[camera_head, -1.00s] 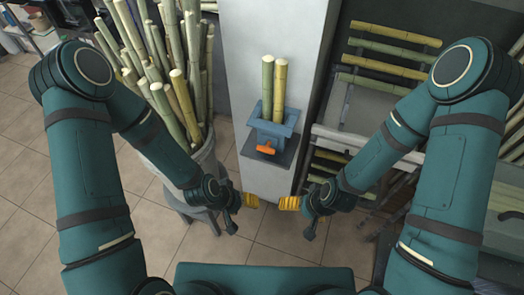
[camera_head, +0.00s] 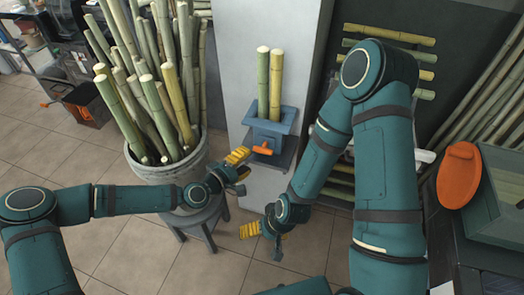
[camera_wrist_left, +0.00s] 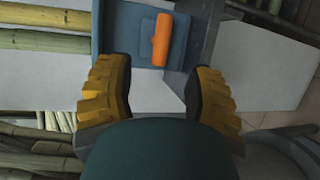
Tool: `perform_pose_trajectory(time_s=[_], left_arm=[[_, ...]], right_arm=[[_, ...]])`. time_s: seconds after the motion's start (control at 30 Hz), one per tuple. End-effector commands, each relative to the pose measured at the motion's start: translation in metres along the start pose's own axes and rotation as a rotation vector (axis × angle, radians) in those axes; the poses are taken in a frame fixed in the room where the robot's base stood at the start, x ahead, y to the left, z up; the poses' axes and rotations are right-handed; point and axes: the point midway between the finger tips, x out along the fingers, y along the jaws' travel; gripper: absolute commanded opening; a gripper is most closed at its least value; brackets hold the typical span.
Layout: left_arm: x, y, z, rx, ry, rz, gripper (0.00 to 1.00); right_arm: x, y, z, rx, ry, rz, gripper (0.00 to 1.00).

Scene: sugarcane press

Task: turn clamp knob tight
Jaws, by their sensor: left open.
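The orange clamp knob (camera_head: 263,150) is a short bar on the front of a blue clamp (camera_head: 285,128). The clamp holds two upright cane pieces (camera_head: 270,82). My left gripper (camera_head: 239,156) is just left of the knob, with its yellow fingers apart. In the left wrist view the knob (camera_wrist_left: 162,40) lies beyond the gap between the open fingertips (camera_wrist_left: 160,76), and nothing is between them. My right gripper (camera_head: 250,230) is lower, below the clamp and away from the knob. Whether its fingers are apart is unclear.
A white pillar (camera_head: 236,45) stands behind the clamp. A bucket (camera_head: 150,190) of long canes on a grey stool (camera_head: 205,222) stands to the left. Racked canes (camera_head: 390,31) and an orange disc (camera_head: 459,176) are at right. Tiled floor shows below.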

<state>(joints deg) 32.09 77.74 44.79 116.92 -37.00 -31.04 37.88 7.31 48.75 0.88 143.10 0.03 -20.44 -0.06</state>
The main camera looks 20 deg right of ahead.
Motion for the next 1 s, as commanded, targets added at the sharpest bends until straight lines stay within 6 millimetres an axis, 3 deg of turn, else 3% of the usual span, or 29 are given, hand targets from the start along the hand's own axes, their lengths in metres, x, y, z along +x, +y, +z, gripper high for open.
perform_pose_trajectory(time_s=[0.2, 0.4, 0.87, 0.9, 1.0], left_arm=[[0.044, -0.002, 0.001, 0.002, -0.002, -0.001, 0.53], [0.071, -0.002, 0.001, 0.001, -0.002, -0.002, 0.53], [0.082, -0.001, 0.0, 0.001, -0.001, -0.002, 0.53], [0.082, -0.001, 0.0, 0.001, -0.001, -0.002, 0.48], [0.082, -0.001, 0.0, 0.001, -0.001, -0.002, 0.13]], right_arm=[[0.007, 0.003, -0.001, -0.001, 0.003, 0.0, 0.99], [0.011, 0.004, -0.001, -0.001, 0.005, 0.0, 0.99], [0.012, 0.004, -0.001, -0.001, 0.006, 0.0, 0.99], [0.012, 0.004, -0.001, -0.001, 0.006, 0.0, 0.99], [0.012, 0.004, -0.001, -0.001, 0.006, 0.0, 0.99]])
